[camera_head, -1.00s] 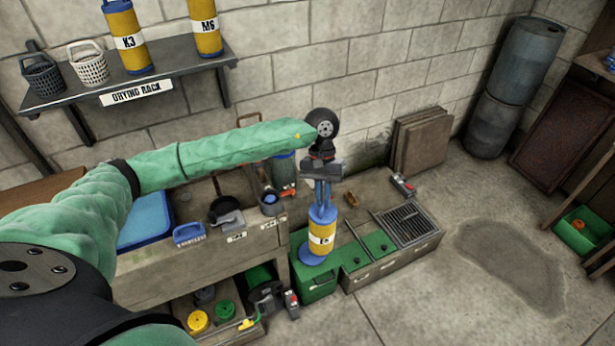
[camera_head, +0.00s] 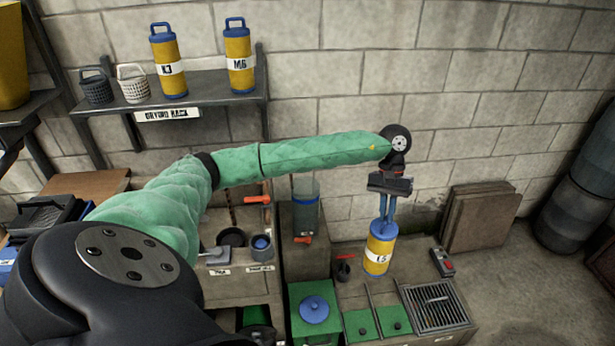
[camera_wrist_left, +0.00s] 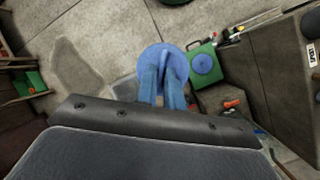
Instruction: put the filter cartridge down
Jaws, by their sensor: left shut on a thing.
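My left gripper (camera_head: 386,216) is shut on the top of a yellow filter cartridge (camera_head: 379,253) with blue ends and a white label that is hard to read. The cartridge hangs nearly upright in front of the low bench at the wall; whether its base touches anything I cannot tell. In the left wrist view the blue fingers (camera_wrist_left: 164,86) close over the cartridge's round blue top (camera_wrist_left: 152,57), which hides its body. Two similar cartridges, K3 (camera_head: 168,68) and M6 (camera_head: 238,60), stand on the drying rack (camera_head: 214,83). My right gripper is out of view.
A green box with a blue lid (camera_head: 314,309) stands left of the held cartridge. Green panels (camera_head: 376,322) and a metal grate (camera_head: 436,306) lie on the low bench. Brown boards (camera_head: 482,220) lean on the wall. Two baskets (camera_head: 133,84) share the rack.

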